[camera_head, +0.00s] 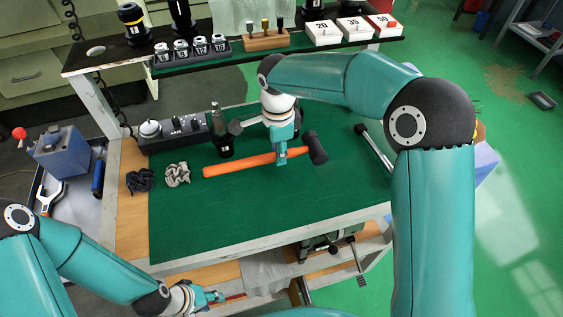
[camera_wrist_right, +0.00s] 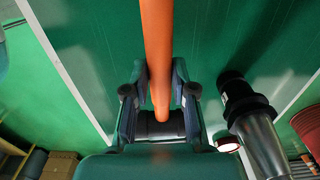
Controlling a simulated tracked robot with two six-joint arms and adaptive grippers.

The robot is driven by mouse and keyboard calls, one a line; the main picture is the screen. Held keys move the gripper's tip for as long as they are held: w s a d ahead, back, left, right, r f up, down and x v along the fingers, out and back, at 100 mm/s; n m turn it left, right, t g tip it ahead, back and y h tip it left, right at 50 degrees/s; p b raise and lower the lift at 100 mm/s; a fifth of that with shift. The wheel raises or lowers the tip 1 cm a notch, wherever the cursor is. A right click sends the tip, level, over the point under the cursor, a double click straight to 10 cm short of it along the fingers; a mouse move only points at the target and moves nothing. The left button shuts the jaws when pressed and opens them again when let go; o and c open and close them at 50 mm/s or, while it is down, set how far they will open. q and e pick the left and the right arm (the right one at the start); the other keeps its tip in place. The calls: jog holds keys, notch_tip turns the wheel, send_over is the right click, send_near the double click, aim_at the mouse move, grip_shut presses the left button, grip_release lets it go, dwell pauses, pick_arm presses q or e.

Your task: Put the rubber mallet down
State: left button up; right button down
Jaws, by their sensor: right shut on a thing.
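The rubber mallet has an orange handle (camera_head: 240,164) and a black head (camera_head: 315,148), which points right in the head view. My right gripper (camera_head: 281,158) is shut around the handle, nearer the head. The mallet is over the green mat (camera_head: 290,205); I cannot tell whether it touches it. In the right wrist view, the orange handle (camera_wrist_right: 156,45) runs between the fingers of my right gripper (camera_wrist_right: 158,85), and the black head (camera_wrist_right: 158,125) is partly hidden behind it. My left gripper (camera_head: 212,296) is low at the cart's front edge; its finger opening is unclear.
A dark tool holder (camera_head: 220,140) stands just left of my right gripper. A grey-black block (camera_head: 180,130) with a knob lies behind, and dark (camera_head: 140,180) and grey (camera_head: 177,174) small parts lie at left. A metal bar (camera_head: 374,147) lies at right. The front of the mat is clear.

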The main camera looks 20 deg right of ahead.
aim_at(279, 173)
jog(key=shift+f+p, duration=0.35)
jog(key=shift+f, duration=2.3)
jog(key=c, duration=0.9)
grip_release()
jog(key=shift+f, duration=0.1)
jog(key=shift+c, duration=0.2)
notch_tip(279, 173, up, 12)
jog(key=shift+r+b, duration=0.1)
jog(key=shift+b, duration=0.45)
jog(key=shift+s, duration=0.1)
